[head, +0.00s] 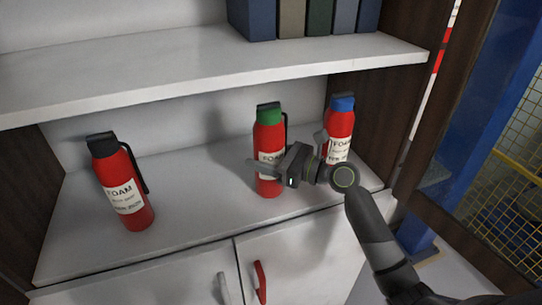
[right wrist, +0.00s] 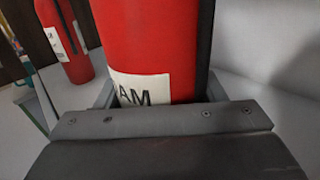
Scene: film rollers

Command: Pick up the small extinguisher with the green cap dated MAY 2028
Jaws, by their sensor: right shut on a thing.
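The green-capped extinguisher (head: 268,130) stands upright on the lower shelf, in the middle of the head view. Its label begins with FOAM, but my gripper covers the lower part, so the date cannot be read. My right gripper (head: 267,172) is shut around its body at label height. In the right wrist view the red body (right wrist: 150,40) fills the space between the fingers, with part of the label showing. A blue-capped extinguisher (head: 341,125) stands to the right, partly behind my wrist. A black-capped one (head: 122,190) stands at the left. My left gripper is not in view.
The upper shelf (head: 200,68) hangs above and holds several binders (head: 290,20). The dark cabinet side wall (head: 375,115) is close on the right. White doors (head: 190,275) are below the shelf. Free shelf room lies between the black-capped and green-capped extinguishers.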

